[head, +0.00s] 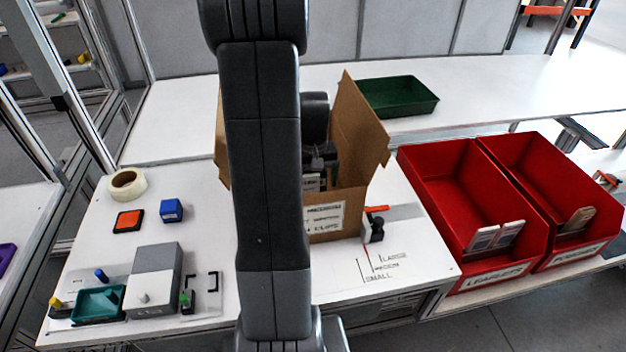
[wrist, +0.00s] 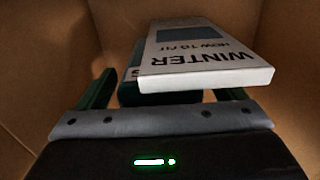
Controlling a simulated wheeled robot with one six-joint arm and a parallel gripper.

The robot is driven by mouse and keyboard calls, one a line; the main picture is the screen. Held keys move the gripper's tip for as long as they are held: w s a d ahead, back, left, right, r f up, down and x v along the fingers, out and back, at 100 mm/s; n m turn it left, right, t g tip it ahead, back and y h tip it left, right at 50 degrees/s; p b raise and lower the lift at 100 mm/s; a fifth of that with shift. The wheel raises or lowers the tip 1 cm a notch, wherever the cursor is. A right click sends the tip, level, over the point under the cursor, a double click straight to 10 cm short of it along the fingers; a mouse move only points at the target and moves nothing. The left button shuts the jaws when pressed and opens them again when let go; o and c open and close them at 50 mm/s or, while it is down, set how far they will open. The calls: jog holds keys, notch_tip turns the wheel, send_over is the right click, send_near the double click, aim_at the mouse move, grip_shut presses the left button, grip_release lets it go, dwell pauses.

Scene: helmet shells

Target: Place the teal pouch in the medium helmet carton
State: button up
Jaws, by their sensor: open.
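An open brown carton (head: 352,208) stands on the white table behind my arm, flaps up and a printed label on its front. My gripper (head: 318,165) is down inside it, partly hidden by my arm and the carton walls. In the wrist view my gripper (wrist: 168,85) is open, its dark green fingers apart, with brown carton walls around. A white printed piece reading "WINTER" and "HOW TO FIT" (wrist: 205,70) lies just beyond the fingers. A dark teal thing (wrist: 150,98) shows under it between the fingers; I cannot tell whether it is the teal pouch.
Two red bins (head: 450,185) with leaflets and a brown item stand at right. A green tray (head: 400,97) is on the back table. At left are a tape roll (head: 127,184), a blue block (head: 171,210), an orange-black pad (head: 128,220), grey blocks (head: 155,270) and a teal tray (head: 97,303).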

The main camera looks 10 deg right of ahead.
notch_tip(320, 180, up, 12)
jog(key=shift+r, duration=0.1)
dwell(0.5)
notch_tip(320, 180, down, 12)
jog(key=shift+f, duration=0.1)
jog(key=shift+r, duration=1.8)
jog(key=shift+f, duration=0.15)
